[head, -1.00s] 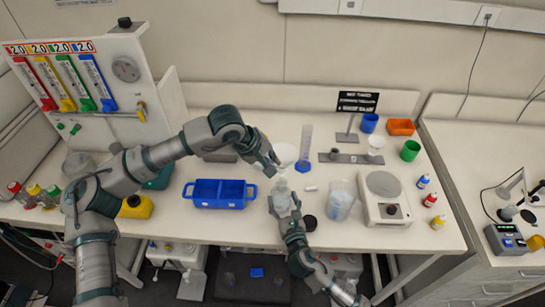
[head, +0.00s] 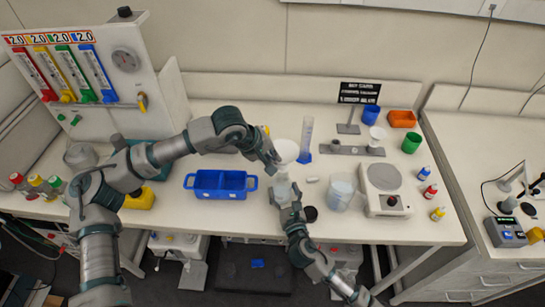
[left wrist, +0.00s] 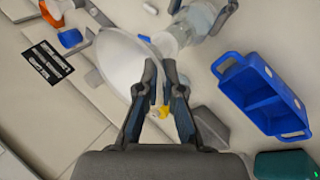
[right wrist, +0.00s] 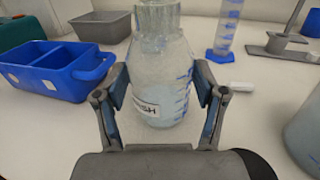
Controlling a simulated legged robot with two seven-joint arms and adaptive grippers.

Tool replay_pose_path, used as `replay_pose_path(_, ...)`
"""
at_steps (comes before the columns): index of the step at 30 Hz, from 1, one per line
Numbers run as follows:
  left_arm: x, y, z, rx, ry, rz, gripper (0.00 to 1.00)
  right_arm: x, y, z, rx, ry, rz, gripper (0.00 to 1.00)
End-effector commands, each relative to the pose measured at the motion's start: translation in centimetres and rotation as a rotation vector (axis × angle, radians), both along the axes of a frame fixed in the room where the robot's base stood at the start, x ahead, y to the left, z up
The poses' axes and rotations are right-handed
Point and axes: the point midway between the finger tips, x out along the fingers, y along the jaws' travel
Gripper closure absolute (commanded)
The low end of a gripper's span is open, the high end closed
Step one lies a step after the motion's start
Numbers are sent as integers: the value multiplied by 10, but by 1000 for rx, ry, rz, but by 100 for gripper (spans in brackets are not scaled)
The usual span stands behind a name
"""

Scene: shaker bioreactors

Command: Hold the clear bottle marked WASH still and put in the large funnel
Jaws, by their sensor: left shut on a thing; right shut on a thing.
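The clear bottle (right wrist: 162,80) marked WASH stands upright in the right wrist view, with blue graduations and pale liquid. My right gripper (right wrist: 160,95) is shut on its body, with one finger on each side. In the head view, the bottle (head: 282,191) is in front of the large funnel (head: 287,151). The large white funnel (left wrist: 122,66) is held by my left gripper (left wrist: 162,85), which is shut on its rim. The funnel's narrow end points toward the bottle's neck (left wrist: 172,42) in the left wrist view. I cannot tell whether its stem is inside the mouth.
A blue two-part tray (head: 220,185) sits left of the bottle. A beaker (head: 341,191) and a balance (head: 386,190) stand to the right. A graduated cylinder (head: 306,140) is close behind the funnel.

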Motion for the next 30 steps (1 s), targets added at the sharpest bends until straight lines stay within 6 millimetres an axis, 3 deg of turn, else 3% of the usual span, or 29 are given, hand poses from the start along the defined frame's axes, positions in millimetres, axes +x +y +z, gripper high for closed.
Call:
replay_pose_path(1, 0, 0, -1, 0, 0, 0, 100, -1, -1, -12, -7, 23, -3, 92)
replay_pose_path(30, 0, 0, -12, 0, 1, -1, 100, -1, -1, -12, -7, 23, -3, 92)
